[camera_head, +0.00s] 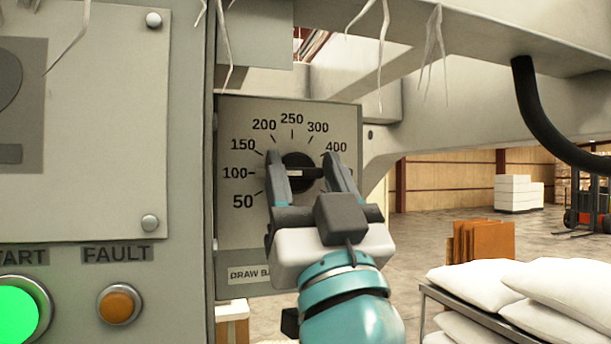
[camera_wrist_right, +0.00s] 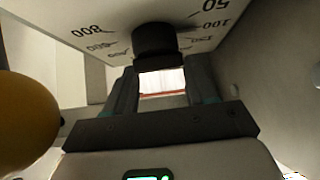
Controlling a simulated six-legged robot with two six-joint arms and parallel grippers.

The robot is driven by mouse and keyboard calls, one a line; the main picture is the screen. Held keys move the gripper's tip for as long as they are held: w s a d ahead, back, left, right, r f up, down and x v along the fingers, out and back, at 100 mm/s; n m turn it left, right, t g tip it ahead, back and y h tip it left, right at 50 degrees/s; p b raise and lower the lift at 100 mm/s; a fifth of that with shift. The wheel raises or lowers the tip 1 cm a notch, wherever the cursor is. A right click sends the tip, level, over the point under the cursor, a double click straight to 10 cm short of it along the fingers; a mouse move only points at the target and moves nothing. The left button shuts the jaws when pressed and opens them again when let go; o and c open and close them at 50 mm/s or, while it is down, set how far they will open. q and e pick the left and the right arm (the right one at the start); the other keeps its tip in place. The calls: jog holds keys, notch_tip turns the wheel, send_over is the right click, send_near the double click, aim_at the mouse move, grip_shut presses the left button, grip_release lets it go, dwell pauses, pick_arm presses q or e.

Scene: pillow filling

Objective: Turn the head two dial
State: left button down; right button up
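A round black dial knob (camera_head: 298,172) sits on a grey scale plate (camera_head: 240,215) with numbers from 50 up past 400. A pale bar on the knob lies about level; which end points is unclear. My right gripper (camera_head: 306,160) is in front of the plate, with one finger on each side of the knob in the head view. In the right wrist view the knob (camera_wrist_right: 155,42) is just beyond the gap between the parted fingertips (camera_wrist_right: 160,72). Contact cannot be told. The gripper hides the lower right of the scale. My left gripper is out of view.
Left of the plate is a grey panel with a lit green button (camera_head: 18,312) and an orange FAULT button (camera_head: 118,304). Pale torn strips (camera_head: 372,25) hang above. White pillows (camera_head: 560,295) lie on a rack at the right. A yellow-orange rounded thing (camera_wrist_right: 22,120) shows in the wrist view.

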jog(key=shift+w+a+f+m+t+h+b, duration=0.1)
jog(key=shift+m+t+h+b, duration=0.05)
jog(key=shift+m+h, duration=0.4)
jog(key=shift+s+a+f+m+t+h+b, duration=0.1)
jog(key=shift+m+h+b, duration=0.05)
jog(key=shift+m+h, duration=0.4)
jog(key=shift+w+f+m+t+h+b, duration=0.1)
jog(key=shift+m+t+h+b, duration=0.05)
jog(key=shift+m+h, duration=0.4)
jog(key=m+h, duration=0.4)
jog(key=shift+a+r+m, duration=0.1)
jog(key=shift+r+m, duration=0.05)
jog(key=shift+m, duration=0.2)
jog(key=shift+m+h, duration=0.9)
jog(key=shift+h, duration=0.15)
